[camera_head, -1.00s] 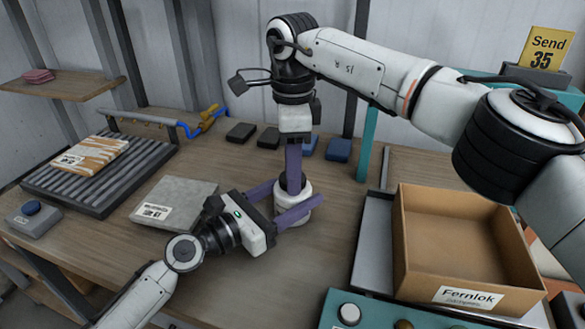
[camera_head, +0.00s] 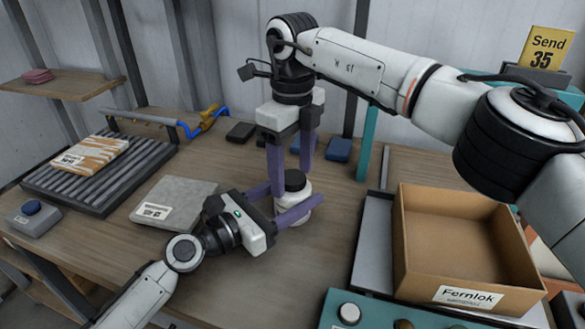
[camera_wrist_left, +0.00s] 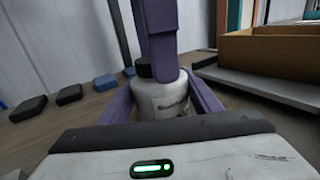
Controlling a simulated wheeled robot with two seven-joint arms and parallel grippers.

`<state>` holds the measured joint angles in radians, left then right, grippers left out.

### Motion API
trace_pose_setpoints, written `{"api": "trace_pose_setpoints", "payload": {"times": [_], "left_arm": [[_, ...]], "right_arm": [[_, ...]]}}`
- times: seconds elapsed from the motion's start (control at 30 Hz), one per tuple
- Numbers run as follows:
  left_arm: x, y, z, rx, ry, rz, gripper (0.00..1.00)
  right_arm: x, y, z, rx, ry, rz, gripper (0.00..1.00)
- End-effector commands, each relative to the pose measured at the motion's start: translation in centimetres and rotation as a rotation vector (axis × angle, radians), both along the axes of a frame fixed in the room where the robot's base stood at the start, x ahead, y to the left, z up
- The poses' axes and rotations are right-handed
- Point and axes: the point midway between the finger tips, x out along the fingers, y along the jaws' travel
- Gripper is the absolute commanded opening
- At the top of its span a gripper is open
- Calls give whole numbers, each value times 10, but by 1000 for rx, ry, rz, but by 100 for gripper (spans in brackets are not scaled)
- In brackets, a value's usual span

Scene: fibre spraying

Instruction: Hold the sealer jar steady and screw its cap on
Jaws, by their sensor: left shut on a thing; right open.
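The white sealer jar (camera_head: 305,196) stands upright on the wooden table, and its black cap (camera_head: 295,180) sits on its top. How far the cap is screwed on cannot be told. My left gripper (camera_head: 292,203) is shut on the jar's body from the left, low over the table. In the left wrist view the jar (camera_wrist_left: 162,100) sits between the purple fingers, with the cap (camera_wrist_left: 144,70) partly hidden. My right gripper (camera_head: 290,168) points down from above, its purple fingers apart around the cap's level. Whether they touch the cap cannot be told.
A cardboard box (camera_head: 404,240) stands on the right. A grey slab (camera_head: 180,192) lies to the left, near a roller rack (camera_head: 60,188) bearing a wrapped package (camera_head: 90,158). Dark and blue blocks (camera_head: 339,150) lie behind the jar. A teal button panel (camera_head: 335,300) is at the front.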

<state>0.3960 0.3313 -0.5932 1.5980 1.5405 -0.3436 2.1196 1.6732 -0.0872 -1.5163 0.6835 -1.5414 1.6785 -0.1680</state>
Motion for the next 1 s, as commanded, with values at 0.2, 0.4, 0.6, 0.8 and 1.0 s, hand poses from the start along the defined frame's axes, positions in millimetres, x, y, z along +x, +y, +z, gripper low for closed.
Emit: {"api": "trace_pose_setpoints", "payload": {"times": [0.2,0.4,0.6,0.8,1.0], "left_arm": [[0,0,-1,1,1,0,0],[0,0,-1,1,1,0,0],[0,0,-1,1,1,0,0],[0,0,-1,1,1,0,0],[0,0,-1,1,1,0,78]], "right_arm": [[0,0,24,1,-3,-1,61],[0,1,58,0,-4,-2,61],[0,0,74,1,-1,-1,61],[-1,0,75,1,1,1,61],[0,0,75,0,0,0,61]]}}
